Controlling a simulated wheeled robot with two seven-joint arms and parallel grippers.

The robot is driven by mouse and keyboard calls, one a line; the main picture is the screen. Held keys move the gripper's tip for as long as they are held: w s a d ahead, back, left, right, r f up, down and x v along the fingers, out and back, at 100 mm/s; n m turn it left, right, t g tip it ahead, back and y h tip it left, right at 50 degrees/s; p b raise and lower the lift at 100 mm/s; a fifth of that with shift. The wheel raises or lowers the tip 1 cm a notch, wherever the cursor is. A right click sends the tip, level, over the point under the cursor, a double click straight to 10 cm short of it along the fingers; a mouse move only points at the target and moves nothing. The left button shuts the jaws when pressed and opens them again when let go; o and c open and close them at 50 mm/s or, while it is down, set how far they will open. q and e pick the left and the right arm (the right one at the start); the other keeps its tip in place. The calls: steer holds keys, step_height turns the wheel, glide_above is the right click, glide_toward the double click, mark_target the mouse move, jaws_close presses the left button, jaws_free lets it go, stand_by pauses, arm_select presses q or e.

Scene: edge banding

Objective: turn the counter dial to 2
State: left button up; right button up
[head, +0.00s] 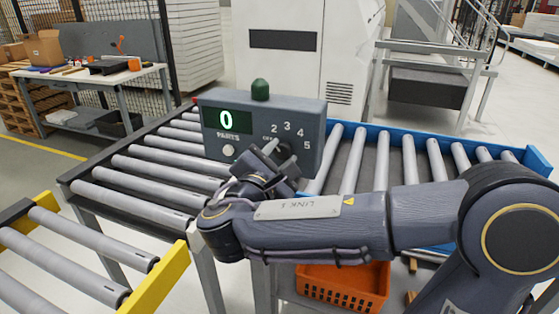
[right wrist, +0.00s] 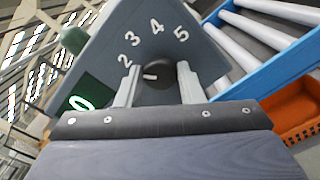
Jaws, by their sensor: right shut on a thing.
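The grey counter box (head: 305,112) stands over the roller conveyor, with a green lit display (head: 227,120) reading 0. Its black dial (right wrist: 155,73) shows in the right wrist view, ringed by the numbers 2, 3, 4 and 5. The dial's white mark points left, below the 2, toward one finger. My right gripper (right wrist: 159,85) is shut on the dial, one finger on each side. In the head view the right gripper (head: 271,153) covers most of the dial and part of the OFF label. My left gripper is not in view.
A green button (head: 260,89) tops the box and a white knob (head: 228,151) sits under the display. Conveyor rollers (head: 150,165) run on both sides. An orange crate (head: 343,284) is below, and a workbench (head: 95,80) stands at the back left.

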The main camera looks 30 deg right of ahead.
steer(key=o, duration=0.9)
steer(key=shift+o, duration=0.2)
steer(key=b+v, duration=0.1)
steer(key=v, duration=0.7)
steer(key=shift+d, duration=0.2)
